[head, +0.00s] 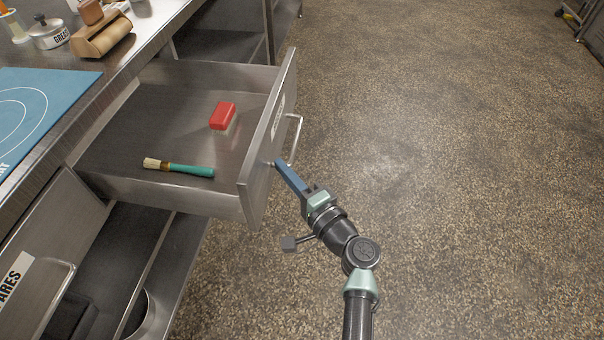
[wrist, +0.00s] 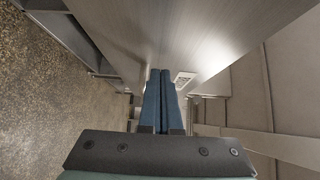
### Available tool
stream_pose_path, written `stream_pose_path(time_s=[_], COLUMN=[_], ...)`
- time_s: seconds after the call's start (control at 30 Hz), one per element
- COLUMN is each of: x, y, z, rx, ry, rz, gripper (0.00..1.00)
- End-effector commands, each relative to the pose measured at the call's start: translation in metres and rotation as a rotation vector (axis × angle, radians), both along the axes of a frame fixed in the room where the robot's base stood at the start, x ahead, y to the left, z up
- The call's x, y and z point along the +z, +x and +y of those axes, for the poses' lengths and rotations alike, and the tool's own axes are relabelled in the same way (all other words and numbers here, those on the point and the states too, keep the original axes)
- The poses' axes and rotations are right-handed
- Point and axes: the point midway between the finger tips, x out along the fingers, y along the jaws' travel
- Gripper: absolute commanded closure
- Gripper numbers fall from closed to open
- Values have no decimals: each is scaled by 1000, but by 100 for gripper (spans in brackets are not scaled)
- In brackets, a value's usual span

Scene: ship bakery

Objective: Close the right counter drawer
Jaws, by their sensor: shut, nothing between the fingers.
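The counter drawer (head: 160,110) is pulled well out from under the counter in the head view. Its steel front panel (head: 268,150) faces right and carries a bar handle (head: 295,138) and a label. My gripper (head: 278,164) is shut and empty, its blue fingertips at the outer face of the front panel, just below and left of the handle. I cannot tell whether they touch it. In the wrist view, the shut fingers (wrist: 160,75) point along toward a broad steel surface (wrist: 190,35).
Another drawer front labelled ARES (head: 30,270) stands at the lower left. The counter (head: 120,50) holds a blue mat (head: 45,105) and a tin.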

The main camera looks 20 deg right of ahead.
Motion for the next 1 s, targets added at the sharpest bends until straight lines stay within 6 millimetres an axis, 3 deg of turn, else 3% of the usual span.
stream_pose_path(time_s=[0.63, 0.77, 1.0], x=[-1, -1, -2], y=[8, 18, 49], z=[13, 29, 77], rx=[2, 7, 10], ry=[-1, -1, 0], rz=[0, -1, -3], gripper=[100, 100, 100])
